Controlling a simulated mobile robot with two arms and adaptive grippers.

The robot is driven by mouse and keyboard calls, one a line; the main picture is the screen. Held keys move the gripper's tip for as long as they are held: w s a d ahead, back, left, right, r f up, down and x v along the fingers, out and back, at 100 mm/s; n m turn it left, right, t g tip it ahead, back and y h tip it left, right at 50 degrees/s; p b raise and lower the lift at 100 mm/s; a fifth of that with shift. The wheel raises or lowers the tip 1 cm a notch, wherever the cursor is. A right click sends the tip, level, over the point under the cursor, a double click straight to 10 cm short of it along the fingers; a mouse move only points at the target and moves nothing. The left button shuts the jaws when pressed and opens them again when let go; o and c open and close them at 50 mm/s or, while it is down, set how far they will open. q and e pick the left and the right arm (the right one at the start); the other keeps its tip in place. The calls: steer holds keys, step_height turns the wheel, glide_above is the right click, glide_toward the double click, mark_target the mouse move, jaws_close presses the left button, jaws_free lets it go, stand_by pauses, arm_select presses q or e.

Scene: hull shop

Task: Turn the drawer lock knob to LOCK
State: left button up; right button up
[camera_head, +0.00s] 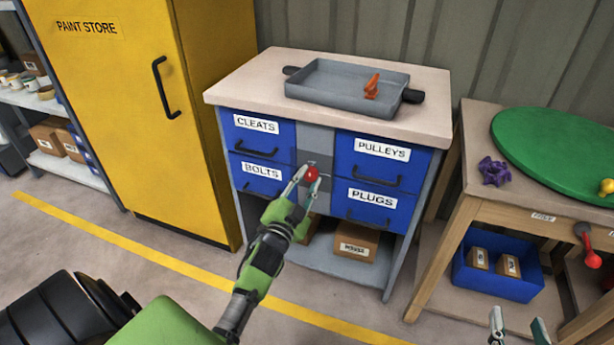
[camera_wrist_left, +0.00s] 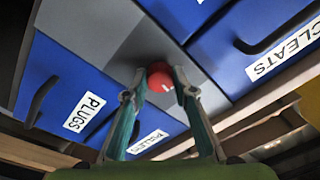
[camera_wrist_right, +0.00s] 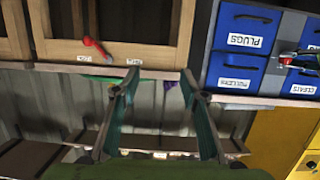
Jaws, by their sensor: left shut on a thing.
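The red lock knob (camera_head: 311,174) sits on the grey centre panel of the drawer cabinet, between the blue drawers. My left gripper (camera_head: 305,180) is shut on the knob, with one finger on each side of it. In the left wrist view the knob (camera_wrist_left: 160,78) shows between the two fingertips, with a small pale mark on its face. Any LOCK lettering is too small or hidden to read. My right gripper (camera_head: 517,335) is at the bottom right edge of the head view. In the right wrist view its fingers (camera_wrist_right: 160,88) are spread apart with nothing between them.
A grey tray (camera_head: 335,92) with an orange item stands on the cabinet top. Blue drawers are labelled CLEATS, BOLTS, PULLEYS and PLUGS. A yellow paint store (camera_head: 140,130) stands left. A wooden bench (camera_head: 470,210) with a green disc (camera_head: 560,150) stands right. The floor in front is clear.

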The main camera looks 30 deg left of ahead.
arm_select(q)
steer(key=shift+f+n+p, duration=0.1)
steer(key=shift+n+p, duration=0.35)
steer(key=shift+n, duration=0.55)
arm_select(e)
steer(key=s+d+f+g+h, duration=0.1)
steer(key=s+f+g, duration=0.2)
steer(key=f, duration=0.2)
steer(key=shift+d+f, duration=0.35)
steer(key=shift+f, duration=0.05)
steer(key=shift+s, duration=0.1)
arm_select(q)
steer(key=o, duration=1.1)
steer(key=v, duration=1.2)
steer(key=shift+d, duration=0.15)
